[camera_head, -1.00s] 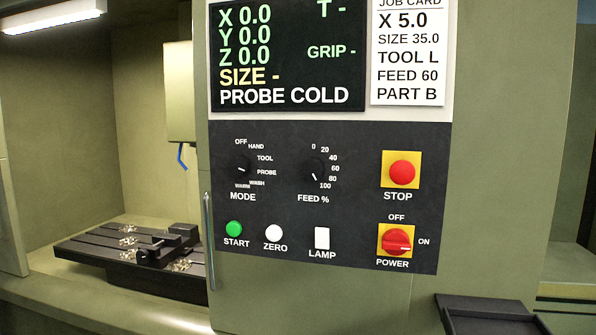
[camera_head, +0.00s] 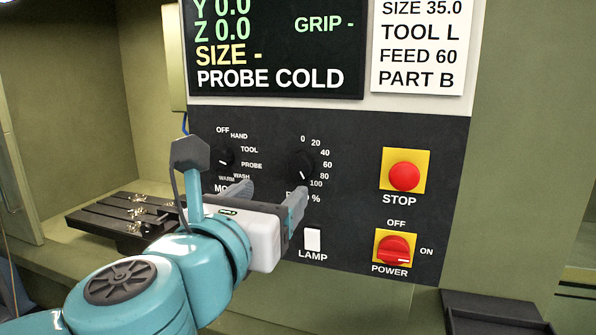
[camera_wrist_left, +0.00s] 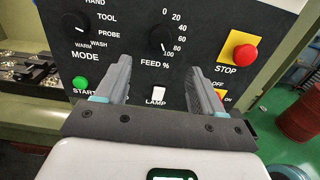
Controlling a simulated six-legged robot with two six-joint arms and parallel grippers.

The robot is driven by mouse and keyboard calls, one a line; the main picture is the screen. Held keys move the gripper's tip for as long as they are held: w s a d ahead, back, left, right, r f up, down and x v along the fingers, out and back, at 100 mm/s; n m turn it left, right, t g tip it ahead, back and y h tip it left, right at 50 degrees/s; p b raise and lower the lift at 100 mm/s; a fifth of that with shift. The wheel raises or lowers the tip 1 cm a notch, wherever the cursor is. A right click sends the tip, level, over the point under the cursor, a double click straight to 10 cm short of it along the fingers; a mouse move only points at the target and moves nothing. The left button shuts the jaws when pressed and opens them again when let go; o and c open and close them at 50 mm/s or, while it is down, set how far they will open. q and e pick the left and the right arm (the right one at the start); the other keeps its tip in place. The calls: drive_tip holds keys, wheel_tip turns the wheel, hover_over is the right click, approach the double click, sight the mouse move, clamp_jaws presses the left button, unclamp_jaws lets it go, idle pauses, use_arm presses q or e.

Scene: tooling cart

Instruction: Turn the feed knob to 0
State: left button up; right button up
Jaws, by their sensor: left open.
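The feed knob (camera_head: 302,165) is a round black knob with a white pointer line, on the dark control panel (camera_head: 350,150) above the FEED % label. Its pointer is at or close to the 100 mark; the 0 mark is at the top of its scale. The knob also shows in the left wrist view (camera_wrist_left: 162,38). My left gripper (camera_head: 268,193) is open and empty, in front of the panel and just below and left of the knob. In the wrist view its fingers (camera_wrist_left: 158,66) stand apart, with the knob beyond and between them. My right gripper is not in view.
The mode knob (camera_head: 226,158) is left of the feed knob. The red stop button (camera_head: 404,176) and red power switch (camera_head: 394,249) are at the right. A white lamp switch (camera_head: 312,239) is below. In the wrist view, the green start button (camera_wrist_left: 80,83) is beside the left finger.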

sight(298, 170)
use_arm(q)
drive_tip(key=p+x, duration=0.1)
drive_tip(key=x, duration=0.9)
drive_tip(key=shift+w+p, duration=0.35)
drive_tip(key=shift+p, duration=0.05)
drive_tip(key=shift+s, duration=0.1)
drive_tip(key=shift+d+f, duration=0.1)
drive_tip(key=c, duration=1)
